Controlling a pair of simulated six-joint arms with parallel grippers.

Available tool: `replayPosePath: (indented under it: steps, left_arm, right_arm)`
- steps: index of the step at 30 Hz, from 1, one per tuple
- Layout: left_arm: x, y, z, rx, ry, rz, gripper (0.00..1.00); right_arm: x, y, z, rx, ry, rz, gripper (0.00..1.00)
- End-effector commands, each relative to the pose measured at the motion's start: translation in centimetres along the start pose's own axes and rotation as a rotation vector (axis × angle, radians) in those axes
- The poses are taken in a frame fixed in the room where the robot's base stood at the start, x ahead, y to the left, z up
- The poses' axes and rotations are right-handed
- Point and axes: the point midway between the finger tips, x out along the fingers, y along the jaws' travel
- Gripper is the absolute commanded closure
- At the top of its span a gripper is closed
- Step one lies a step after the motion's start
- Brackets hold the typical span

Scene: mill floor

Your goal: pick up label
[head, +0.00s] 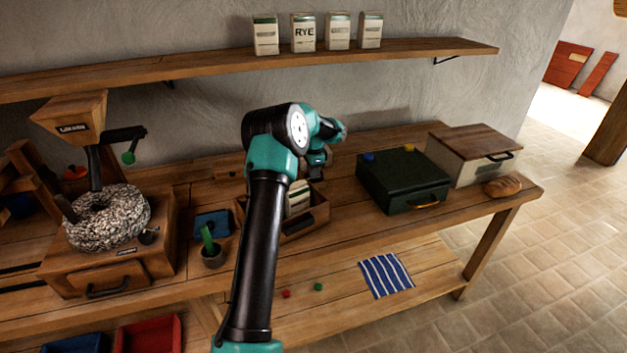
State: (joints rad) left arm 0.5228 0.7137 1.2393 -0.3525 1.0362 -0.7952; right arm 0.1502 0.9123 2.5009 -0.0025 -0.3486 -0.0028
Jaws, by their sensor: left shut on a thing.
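My left gripper (316,171) is above the back of an open wooden box (306,224) on the bench, its jaws pointing down. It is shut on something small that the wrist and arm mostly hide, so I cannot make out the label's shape. Pale pieces with green bands (298,199) stand in the wooden box just below the gripper; my arm covers the box's left part. My right gripper is not in view.
A dark green case (402,181) and a wooden-lidded bin (470,160) stand right of the box, with a loaf (503,186) at the bench end. A stone mill (107,217) stands left. Several flour packs (303,34) sit on the shelf. A striped cloth (387,276) lies below.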

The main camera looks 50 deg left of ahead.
Motion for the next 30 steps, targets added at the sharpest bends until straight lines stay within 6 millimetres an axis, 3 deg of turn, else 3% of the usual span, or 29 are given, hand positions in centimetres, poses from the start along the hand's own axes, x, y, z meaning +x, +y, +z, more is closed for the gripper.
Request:
replayPosePath:
  steps: [10,24,30]
  left_arm:
    - [-1.2,0.0,0.0,0.000,0.001,-0.001,1.00]
    - [-8.8,-0.1,0.0,0.000,0.002,-0.002,1.00]
    - [-10.0,0.0,0.0,0.000,0.000,0.000,1.00]
  right_arm:
    - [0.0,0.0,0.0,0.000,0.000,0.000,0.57]
    - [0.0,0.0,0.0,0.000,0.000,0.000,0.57]
    - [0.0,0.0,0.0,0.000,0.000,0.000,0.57]
